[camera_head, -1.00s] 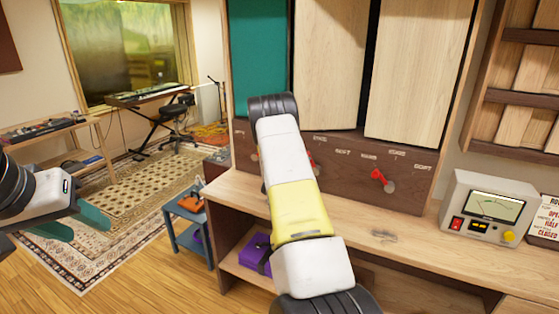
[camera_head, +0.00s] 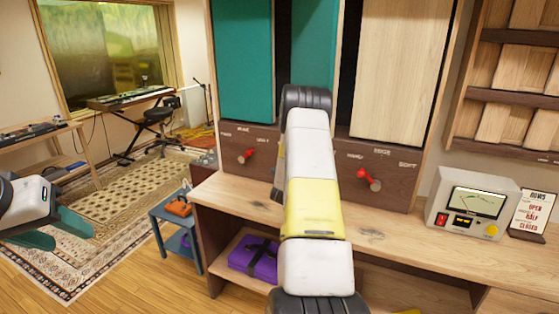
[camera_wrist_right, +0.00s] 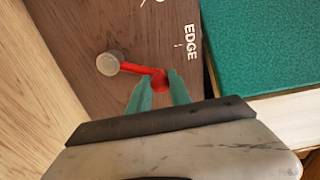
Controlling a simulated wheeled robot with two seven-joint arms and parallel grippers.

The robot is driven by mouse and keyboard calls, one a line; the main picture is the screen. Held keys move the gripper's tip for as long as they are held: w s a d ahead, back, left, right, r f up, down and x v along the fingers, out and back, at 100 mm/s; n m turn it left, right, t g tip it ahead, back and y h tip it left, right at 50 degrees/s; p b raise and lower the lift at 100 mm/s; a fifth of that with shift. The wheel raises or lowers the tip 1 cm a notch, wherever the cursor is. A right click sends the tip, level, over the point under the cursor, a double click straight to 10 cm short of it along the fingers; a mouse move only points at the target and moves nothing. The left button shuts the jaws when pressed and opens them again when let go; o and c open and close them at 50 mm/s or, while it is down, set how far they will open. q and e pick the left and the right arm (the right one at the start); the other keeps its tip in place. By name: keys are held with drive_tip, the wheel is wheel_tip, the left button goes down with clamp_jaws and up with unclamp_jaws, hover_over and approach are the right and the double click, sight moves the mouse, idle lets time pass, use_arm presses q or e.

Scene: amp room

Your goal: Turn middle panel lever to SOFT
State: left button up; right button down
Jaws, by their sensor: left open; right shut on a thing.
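The middle panel (camera_head: 310,55) shows a teal face in the head view. Its lever is hidden there behind my right arm. In the right wrist view a red lever (camera_wrist_right: 133,67) reaches from a grey round pivot (camera_wrist_right: 108,63) to a red knob. My right gripper (camera_wrist_right: 160,84) is shut on that knob, with a finger on each side; the word EDGE stands nearby. The head view does not show this gripper. My left gripper (camera_head: 72,228) is open and empty at the far left, away from the panels.
Red levers also stand under the left teal panel (camera_head: 245,60) and the right wood panel (camera_head: 400,75). A meter box (camera_head: 470,205) and a sign (camera_head: 531,210) stand on the wooden desk (camera_head: 420,250). A purple case (camera_head: 250,262) lies on the shelf below. A blue side table (camera_head: 170,222) stands left.

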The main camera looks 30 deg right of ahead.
drive_tip(key=shift+s+d+f+m, duration=0.4)
drive_tip(key=shift+s+f+m, duration=0.1)
drive_tip(key=shift+m, duration=0.5)
drive_tip(key=shift+s+d+f+m, duration=0.35)
drive_tip(key=shift+s+f+m, duration=0.1)
drive_tip(key=shift+m, duration=0.55)
drive_tip(key=c, duration=1.2)
unclamp_jaws()
drive_tip(key=v, duration=0.7)
drive_tip(key=shift+s+a, duration=0.25)
drive_tip(key=shift+s, duration=0.05)
